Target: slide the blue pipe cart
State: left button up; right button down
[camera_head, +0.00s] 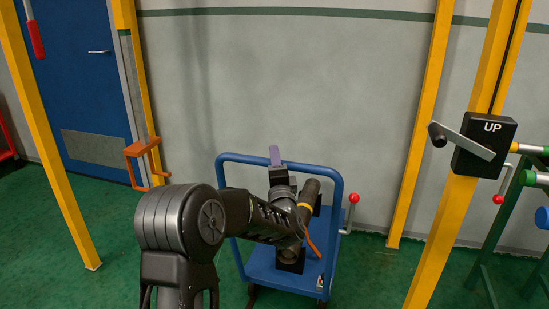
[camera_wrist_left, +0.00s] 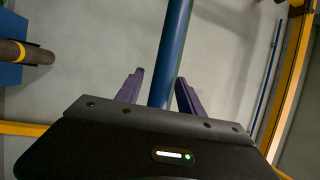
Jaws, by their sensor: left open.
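The blue pipe cart (camera_head: 341,215) stands on the green floor near the wall, with a tubular blue frame and a flat blue deck. A dark pipe (camera_head: 311,190) with a yellow band stands on it, partly behind my arm. My left gripper (camera_head: 275,155) is at the cart's top rail. In the left wrist view, the blue rail (camera_wrist_left: 174,45) runs between the two purple fingers of the left gripper (camera_wrist_left: 160,76), which are apart. I cannot tell whether either finger touches the rail. My right gripper is not in view.
A crank box marked UP (camera_head: 484,146) is on a yellow post at the right, beside a green rack (camera_head: 490,245). A red-knobbed lever (camera_head: 349,215) sits by the cart's right side. An orange clamp (camera_head: 145,160) is on the left post. Green floor (camera_head: 385,275) is clear right of the cart.

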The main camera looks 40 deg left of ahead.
pick_arm(q)
jog(key=shift+x, duration=1)
jog(key=shift+c, duration=0.3)
grip_shut()
dwell(0.4)
